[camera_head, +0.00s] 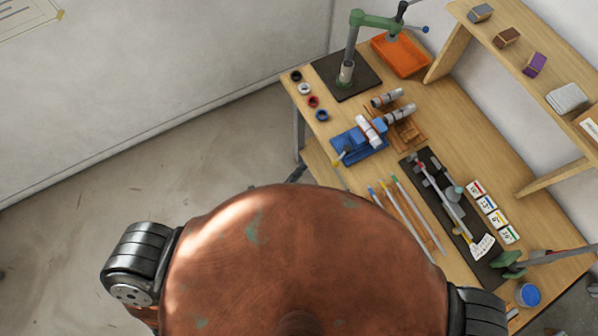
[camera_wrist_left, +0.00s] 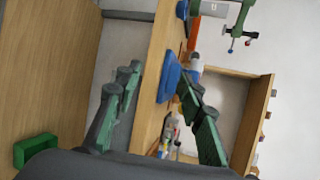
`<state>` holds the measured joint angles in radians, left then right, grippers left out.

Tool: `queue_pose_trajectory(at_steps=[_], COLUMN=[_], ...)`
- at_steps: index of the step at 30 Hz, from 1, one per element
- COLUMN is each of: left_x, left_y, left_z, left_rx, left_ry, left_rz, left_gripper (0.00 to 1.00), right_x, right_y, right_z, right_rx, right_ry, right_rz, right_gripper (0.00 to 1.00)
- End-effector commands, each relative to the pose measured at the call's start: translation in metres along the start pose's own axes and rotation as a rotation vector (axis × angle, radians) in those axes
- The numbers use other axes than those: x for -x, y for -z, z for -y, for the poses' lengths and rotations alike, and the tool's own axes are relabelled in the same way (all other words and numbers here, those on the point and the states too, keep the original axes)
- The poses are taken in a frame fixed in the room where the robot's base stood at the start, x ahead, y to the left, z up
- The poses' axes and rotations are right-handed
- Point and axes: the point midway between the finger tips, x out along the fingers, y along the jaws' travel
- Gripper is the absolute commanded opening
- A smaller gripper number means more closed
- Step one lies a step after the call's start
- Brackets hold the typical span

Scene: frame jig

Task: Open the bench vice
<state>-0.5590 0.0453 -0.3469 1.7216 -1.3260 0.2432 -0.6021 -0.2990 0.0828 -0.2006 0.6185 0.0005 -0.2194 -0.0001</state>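The blue bench vice (camera_head: 350,148) sits near the left edge of the bench, with a yellowish-ended handle (camera_head: 341,157) towards that edge. A pale tube (camera_head: 367,131) with reddish bands is at its jaws; I cannot tell how tightly it is held. In the left wrist view the blue vice (camera_wrist_left: 171,78) shows beyond the fingers. My left gripper (camera_wrist_left: 160,75) is open, its green fingers apart with nothing between them. In the head view only a small dark part of my left gripper (camera_head: 298,172) shows beside the bench edge.
A green press (camera_head: 376,21) stands behind the vice with an orange tray (camera_head: 400,56). Small coloured rings (camera_head: 313,102) lie at the bench edge. Tubes on a wooden rack (camera_head: 408,133) stand right of the vice. A long dark fixture (camera_head: 440,190) lies further right. Floor left is clear.

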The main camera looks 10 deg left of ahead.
Motion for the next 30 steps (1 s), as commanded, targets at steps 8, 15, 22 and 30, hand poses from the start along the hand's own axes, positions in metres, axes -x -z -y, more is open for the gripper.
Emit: queue_pose_trajectory(at_steps=[8, 15, 22, 30], left_x=[0.054, 0.097, 0.113, 0.114], left_y=[0.0, 0.001, 0.0, 0.0], left_z=[-0.002, -0.001, 0.0, 0.0], left_rx=[0.003, 0.002, 0.001, 0.0], left_ry=[-0.004, -0.003, -0.001, 0.0], left_rz=[0.0, -0.001, -0.001, -0.001], left_gripper=[0.36, 0.36, 0.36, 0.36], right_x=[0.0, 0.0, 0.0, 0.0], right_y=[0.0, 0.0, 0.0, 0.0], right_z=[0.002, 0.002, 0.003, 0.003], right_rx=[-0.001, -0.001, -0.002, -0.002], right_ry=[0.002, 0.002, 0.002, 0.002], right_rz=[0.0, 0.0, -0.001, -0.001], right_gripper=[0.46, 0.46, 0.46, 0.44])
